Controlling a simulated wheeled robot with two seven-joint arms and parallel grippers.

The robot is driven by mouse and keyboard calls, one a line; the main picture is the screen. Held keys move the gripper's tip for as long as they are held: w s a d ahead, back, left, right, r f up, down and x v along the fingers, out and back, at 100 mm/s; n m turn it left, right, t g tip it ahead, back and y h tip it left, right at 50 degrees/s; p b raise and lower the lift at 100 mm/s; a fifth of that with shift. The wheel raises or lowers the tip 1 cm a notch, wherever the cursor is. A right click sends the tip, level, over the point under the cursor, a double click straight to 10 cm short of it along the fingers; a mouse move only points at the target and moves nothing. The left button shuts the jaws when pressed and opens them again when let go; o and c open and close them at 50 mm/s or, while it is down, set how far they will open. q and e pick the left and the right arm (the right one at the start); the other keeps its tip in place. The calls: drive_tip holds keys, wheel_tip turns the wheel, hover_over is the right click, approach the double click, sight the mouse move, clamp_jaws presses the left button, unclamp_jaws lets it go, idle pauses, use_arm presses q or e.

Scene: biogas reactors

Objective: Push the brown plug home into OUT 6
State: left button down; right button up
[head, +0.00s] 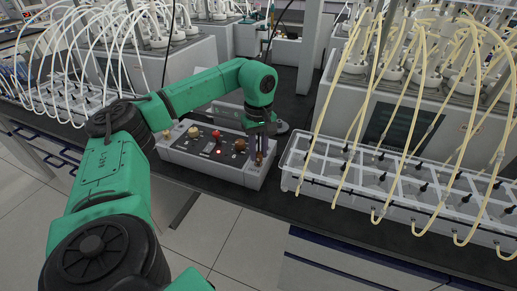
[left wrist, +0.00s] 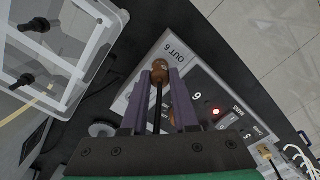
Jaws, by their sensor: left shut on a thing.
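My left gripper (head: 261,152) is at the right end of the grey control box (head: 185,154). In the left wrist view its two purple fingers (left wrist: 161,78) are shut on the brown plug (left wrist: 160,66), with a black cable running back between them. The plug is at the box face beside the "OUT 6" label (left wrist: 159,52). In the head view the plug (head: 259,160) shows small at the fingertips. How deep the plug sits in the socket cannot be told. My right gripper is not in view.
The box carries a red knob (head: 217,135), a brown knob (head: 240,146) and a yellowish plug (head: 193,132). A clear tray (head: 300,180) with pale tubes stands close to the right. Another tube rack (head: 68,112) is at the left. The dark bench edge runs in front.

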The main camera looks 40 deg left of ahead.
use_arm(q)
drive_tip(key=shift+a+f, duration=0.15)
drive_tip(key=shift+f, duration=0.4)
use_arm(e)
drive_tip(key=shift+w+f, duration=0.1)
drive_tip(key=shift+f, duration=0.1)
use_arm(q)
drive_tip(key=shift+r, duration=0.1)
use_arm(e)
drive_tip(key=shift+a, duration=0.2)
use_arm(q)
drive_tip(key=shift+f, duration=0.25)
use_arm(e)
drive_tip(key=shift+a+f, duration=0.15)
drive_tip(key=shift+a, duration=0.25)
use_arm(q)
drive_tip(key=shift+f, duration=0.15)
drive_tip(key=c, duration=0.6)
unclamp_jaws()
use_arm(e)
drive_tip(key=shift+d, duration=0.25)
